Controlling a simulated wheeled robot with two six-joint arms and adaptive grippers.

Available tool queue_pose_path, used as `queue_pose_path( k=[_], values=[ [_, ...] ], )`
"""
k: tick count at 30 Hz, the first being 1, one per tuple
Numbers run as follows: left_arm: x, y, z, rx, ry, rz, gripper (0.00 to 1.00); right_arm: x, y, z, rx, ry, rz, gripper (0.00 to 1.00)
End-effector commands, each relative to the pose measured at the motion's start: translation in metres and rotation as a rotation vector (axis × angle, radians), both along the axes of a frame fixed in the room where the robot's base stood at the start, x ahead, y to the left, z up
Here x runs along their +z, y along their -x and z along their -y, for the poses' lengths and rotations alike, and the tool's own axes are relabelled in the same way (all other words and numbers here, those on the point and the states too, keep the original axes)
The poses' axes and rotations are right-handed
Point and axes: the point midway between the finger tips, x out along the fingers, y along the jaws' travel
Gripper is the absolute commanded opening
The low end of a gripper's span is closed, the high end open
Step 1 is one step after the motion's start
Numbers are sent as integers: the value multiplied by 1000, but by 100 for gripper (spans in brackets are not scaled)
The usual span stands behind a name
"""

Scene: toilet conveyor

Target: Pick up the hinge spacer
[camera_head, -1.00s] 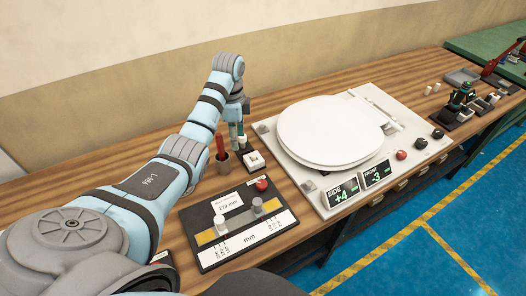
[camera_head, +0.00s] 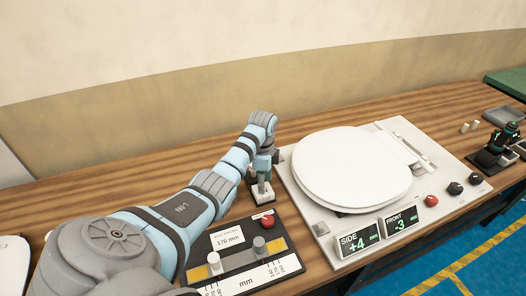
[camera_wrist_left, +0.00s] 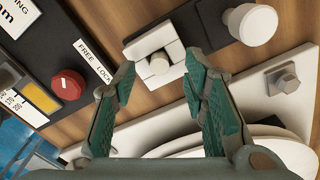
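In the head view the white block (camera_head: 262,190) shows under my left gripper (camera_head: 263,174), beside the gauge board. In the wrist view my left gripper (camera_wrist_left: 160,80) is open. Its two teal fingers point at the block, one toward each side of the peg. Whether the fingertips touch it I cannot tell. My right gripper is not in view.
The gauge board (camera_head: 225,262) with a red knob (camera_head: 267,222) lies in front of the block. A white panel (camera_head: 318,222) with a toilet seat (camera_head: 350,165) and two displays stands to the right. A white round knob (camera_wrist_left: 252,24) is near the block in the wrist view.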

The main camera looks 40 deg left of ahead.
Motion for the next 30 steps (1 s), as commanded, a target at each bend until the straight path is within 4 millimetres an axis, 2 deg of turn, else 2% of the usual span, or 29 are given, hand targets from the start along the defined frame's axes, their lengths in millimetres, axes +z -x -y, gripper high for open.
queue_pose_path(
  k=[1, 3, 9, 17, 26, 30],
  values=[
    [-10, 0, 0, 0, 0, -2, 40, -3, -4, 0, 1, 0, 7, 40],
    [-18, 0, 0, 0, 0, -1, 40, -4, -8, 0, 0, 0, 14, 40],
    [-19, 0, 0, -1, -1, -1, 40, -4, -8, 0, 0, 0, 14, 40],
    [-19, 0, 1, -1, -1, 0, 1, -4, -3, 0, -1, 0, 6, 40],
    [-18, -1, 0, -1, -1, 0, 1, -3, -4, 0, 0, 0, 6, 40],
    [-11, 0, 0, -1, -1, 0, 1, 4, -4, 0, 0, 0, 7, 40]
  ],
)
